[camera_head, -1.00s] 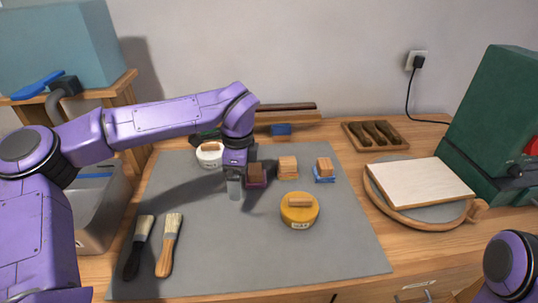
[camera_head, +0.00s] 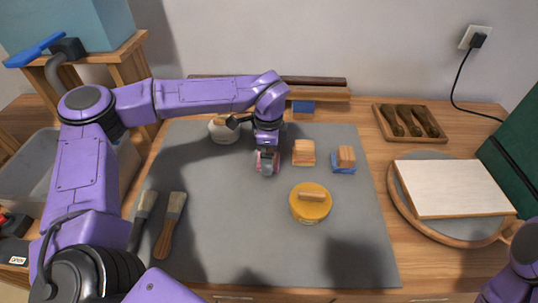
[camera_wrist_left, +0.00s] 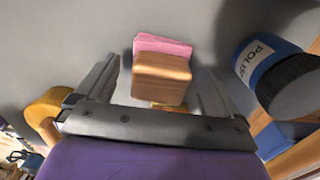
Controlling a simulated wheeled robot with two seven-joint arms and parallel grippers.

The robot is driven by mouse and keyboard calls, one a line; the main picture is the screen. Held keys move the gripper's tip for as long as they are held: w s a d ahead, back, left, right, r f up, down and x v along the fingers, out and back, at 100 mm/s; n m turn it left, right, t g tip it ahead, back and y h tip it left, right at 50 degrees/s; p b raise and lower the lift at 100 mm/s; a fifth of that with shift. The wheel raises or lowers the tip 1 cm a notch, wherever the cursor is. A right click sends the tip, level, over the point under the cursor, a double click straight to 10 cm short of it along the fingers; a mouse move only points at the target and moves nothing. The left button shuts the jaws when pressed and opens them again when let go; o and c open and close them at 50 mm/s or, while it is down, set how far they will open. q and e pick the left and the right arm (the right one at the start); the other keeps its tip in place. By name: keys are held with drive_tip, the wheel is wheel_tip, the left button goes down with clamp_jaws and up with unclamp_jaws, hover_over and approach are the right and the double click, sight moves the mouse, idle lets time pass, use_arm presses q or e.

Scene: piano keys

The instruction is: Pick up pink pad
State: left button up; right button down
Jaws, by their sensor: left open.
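The pink pad (camera_wrist_left: 162,44) shows in the left wrist view as a pink layer fixed to a wooden block grip (camera_wrist_left: 162,78). It lies on the grey mat. My left gripper (camera_wrist_left: 158,85) is open, with one finger on each side of the wooden block; contact cannot be told. In the head view my left gripper (camera_head: 267,165) is low over the mat and hides most of the pad. My right gripper is out of view; only part of my right arm shows at the lower right.
A pad with a wooden block (camera_head: 304,152) and a blue pad (camera_head: 344,161) sit right of my gripper. A yellow tin (camera_head: 310,204) stands in front, a white tin (camera_head: 224,132) behind left. Two brushes (camera_head: 170,225) lie left. The mat's front (camera_head: 240,250) is clear.

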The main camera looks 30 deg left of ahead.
use_arm(q)
drive_tip(key=shift+f, duration=0.65)
drive_tip(key=c, duration=1.1)
drive_tip(key=shift+r, duration=0.15)
drive_tip(key=shift+c, duration=0.2)
drive_tip(key=shift+r, duration=0.35)
drive_tip(key=s+d+r+b, duration=0.4)
drive_tip(key=s+d+r, duration=0.4)
drive_tip(key=d+r, duration=0.3)
drive_tip(key=shift+s+r, duration=0.3)
drive_tip(key=shift+r, duration=0.25)
